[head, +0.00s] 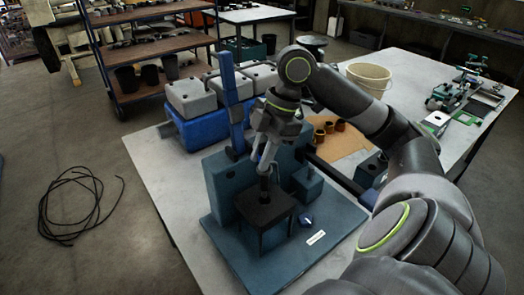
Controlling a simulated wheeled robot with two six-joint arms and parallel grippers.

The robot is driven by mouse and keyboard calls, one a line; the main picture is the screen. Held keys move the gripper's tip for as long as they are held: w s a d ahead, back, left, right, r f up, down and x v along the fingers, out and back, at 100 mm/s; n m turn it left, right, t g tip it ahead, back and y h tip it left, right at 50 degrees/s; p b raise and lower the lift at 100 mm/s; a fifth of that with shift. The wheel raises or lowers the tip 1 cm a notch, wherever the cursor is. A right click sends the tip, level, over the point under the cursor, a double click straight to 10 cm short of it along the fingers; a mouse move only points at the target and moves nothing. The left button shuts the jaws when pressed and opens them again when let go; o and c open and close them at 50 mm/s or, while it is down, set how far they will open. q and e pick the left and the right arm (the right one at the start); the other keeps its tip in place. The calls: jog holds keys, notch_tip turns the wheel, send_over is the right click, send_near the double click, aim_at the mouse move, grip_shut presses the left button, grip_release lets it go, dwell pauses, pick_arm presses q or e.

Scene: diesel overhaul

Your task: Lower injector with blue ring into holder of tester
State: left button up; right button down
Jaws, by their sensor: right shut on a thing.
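The tester (232,256) is a blue-grey stand with a flat base plate on the near part of the table. A dark, block-like holder (266,206) on legs stands on its base. My right gripper (266,160) points down above the holder and is shut on the injector (264,187), a slim dark upright piece. The injector's lower end is at or just above the holder's top; I cannot tell whether it is inside. No blue ring can be made out at this size. My left gripper is not in view.
A blue upright column (233,105) rises behind the holder. Grey cylinder heads (191,97) sit on a blue crate (201,130). A cream bucket (369,78), brown rings (329,130) on cardboard and small fixtures stand on the table. A black cable (72,207) lies on the floor.

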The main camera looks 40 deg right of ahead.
aim_at(262, 177)
jog(key=shift+f, duration=0.25)
dwell(0.4)
jog(key=shift+f+b, duration=0.55)
jog(key=shift+f, duration=0.95)
jog(key=shift+p, duration=0.4)
jog(key=shift+f, duration=0.2)
jog(key=shift+f+b, duration=0.75)
jog(key=shift+f, duration=0.85)
jog(key=shift+p, duration=0.4)
